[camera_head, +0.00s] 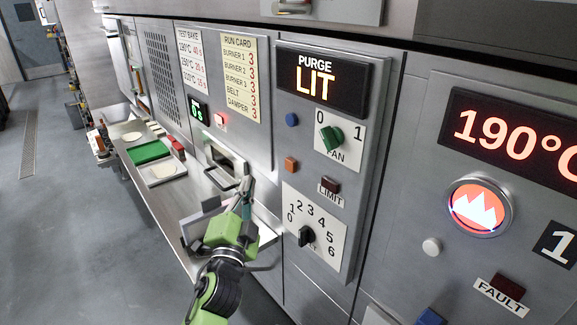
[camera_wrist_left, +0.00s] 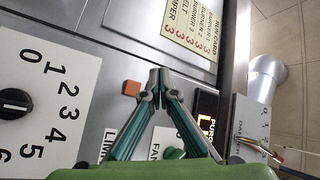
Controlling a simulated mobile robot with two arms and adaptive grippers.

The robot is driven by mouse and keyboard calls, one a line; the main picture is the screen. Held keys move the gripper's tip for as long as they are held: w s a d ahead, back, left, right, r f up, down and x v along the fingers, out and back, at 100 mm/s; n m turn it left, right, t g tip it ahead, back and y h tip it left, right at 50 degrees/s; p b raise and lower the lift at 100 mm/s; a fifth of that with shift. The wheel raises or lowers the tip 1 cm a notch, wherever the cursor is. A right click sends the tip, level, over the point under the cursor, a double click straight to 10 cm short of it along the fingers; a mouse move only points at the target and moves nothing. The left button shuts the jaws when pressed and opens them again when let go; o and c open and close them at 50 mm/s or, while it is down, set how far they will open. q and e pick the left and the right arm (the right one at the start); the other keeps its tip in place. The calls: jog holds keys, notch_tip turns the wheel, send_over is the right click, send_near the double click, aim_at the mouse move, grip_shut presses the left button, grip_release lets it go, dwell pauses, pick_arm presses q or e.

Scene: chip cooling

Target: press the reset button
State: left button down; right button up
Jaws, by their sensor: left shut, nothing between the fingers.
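No label reading "reset" is legible. On the panel are an orange square button (camera_head: 290,164), a blue round button (camera_head: 292,119) and a dark red square (camera_head: 331,185) above the LIMIT label. My left gripper (camera_head: 247,183) is shut and empty, in front of the panel and left of the orange button. In the left wrist view, its closed fingertips (camera_wrist_left: 158,78) appear just right of the orange button (camera_wrist_left: 131,88); contact cannot be told. A white round button (camera_head: 431,246) is on the right panel. My right gripper is not in view.
A green FAN knob (camera_head: 331,138) and a black numbered dial (camera_head: 306,236) flank the orange button. A display (camera_head: 322,79) reads PURGE LIT. A metal shelf (camera_head: 185,206) with trays runs left.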

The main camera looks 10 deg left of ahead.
aim_at(290, 165)
pick_arm(q)
jog(key=shift+d+f, duration=0.1)
jog(key=w+d+b, duration=0.3)
jog(key=w+d, duration=0.2)
jog(key=w, duration=0.2)
jog(key=shift+d, duration=0.15)
dwell(0.4)
dwell(1.2)
jog(key=shift+w+d, duration=0.3)
jog(key=shift+w, duration=0.05)
jog(key=shift+w+d+b, duration=0.25)
jog(key=shift+w+b, duration=0.1)
jog(key=shift+b, duration=0.25)
dwell(0.6)
jog(key=shift+s, duration=0.1)
jog(key=shift+s+a+p, duration=0.45)
jog(key=shift+s+a, duration=0.05)
jog(key=shift+s, duration=0.15)
